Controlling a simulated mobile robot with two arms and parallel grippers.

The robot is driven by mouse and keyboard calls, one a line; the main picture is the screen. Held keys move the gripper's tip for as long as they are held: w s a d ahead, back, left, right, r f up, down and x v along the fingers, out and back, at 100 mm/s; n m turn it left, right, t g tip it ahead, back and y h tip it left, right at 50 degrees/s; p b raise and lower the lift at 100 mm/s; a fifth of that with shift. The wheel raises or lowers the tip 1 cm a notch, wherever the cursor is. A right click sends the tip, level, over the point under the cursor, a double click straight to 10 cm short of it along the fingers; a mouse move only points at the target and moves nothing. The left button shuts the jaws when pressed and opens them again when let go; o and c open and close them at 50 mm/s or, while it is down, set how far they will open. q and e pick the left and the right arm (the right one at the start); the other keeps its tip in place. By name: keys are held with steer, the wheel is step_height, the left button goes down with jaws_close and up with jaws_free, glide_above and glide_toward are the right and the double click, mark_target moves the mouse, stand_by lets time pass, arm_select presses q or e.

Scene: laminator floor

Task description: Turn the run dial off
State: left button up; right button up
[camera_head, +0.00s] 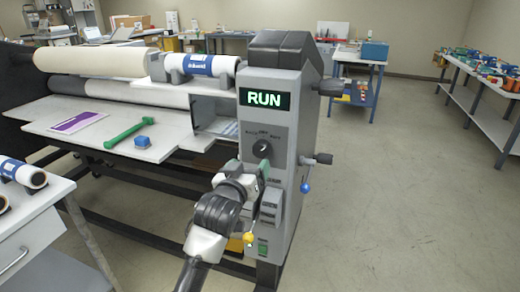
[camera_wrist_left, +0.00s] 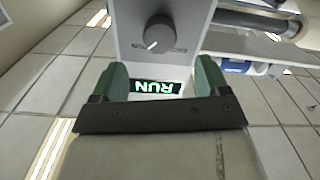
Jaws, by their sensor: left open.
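The run dial (camera_head: 263,148) is a dark round knob on the grey front panel of the laminator (camera_head: 286,125). Above it a display (camera_head: 264,99) reads RUN in green. In the left wrist view, which is upside down, the dial (camera_wrist_left: 158,31) has a pale mark on its display-facing side, and the display (camera_wrist_left: 158,87) shows between the fingers. My left gripper (camera_head: 262,166) is close to the panel just below the dial, partly turned away. Its green fingers (camera_wrist_left: 161,75) are spread and empty, apart from the dial. The dial's small labels are too blurred to read.
A blue ball-ended lever (camera_head: 305,187) and a dark knob (camera_head: 322,158) stick out from the panel's right side. The floor at right is clear.

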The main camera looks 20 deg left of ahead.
mark_target(260, 152)
arm_select(q)
steer(key=w+p, duration=0.1)
steer(key=w, duration=0.7)
steer(key=shift+w+d, duration=0.15)
steer(key=shift+w, duration=0.15)
steer(key=shift+c, duration=0.3)
steer(key=c, duration=0.9)
steer(key=shift+n+p, duration=0.35)
steer(key=shift+n, duration=0.05)
steer(key=n+p, duration=0.2)
steer(key=n, duration=0.1)
steer(key=shift+r+n, duration=0.1)
steer(key=shift+n, duration=0.3)
steer(key=shift+n+p, duration=1)
steer(key=shift+n, duration=1.1)
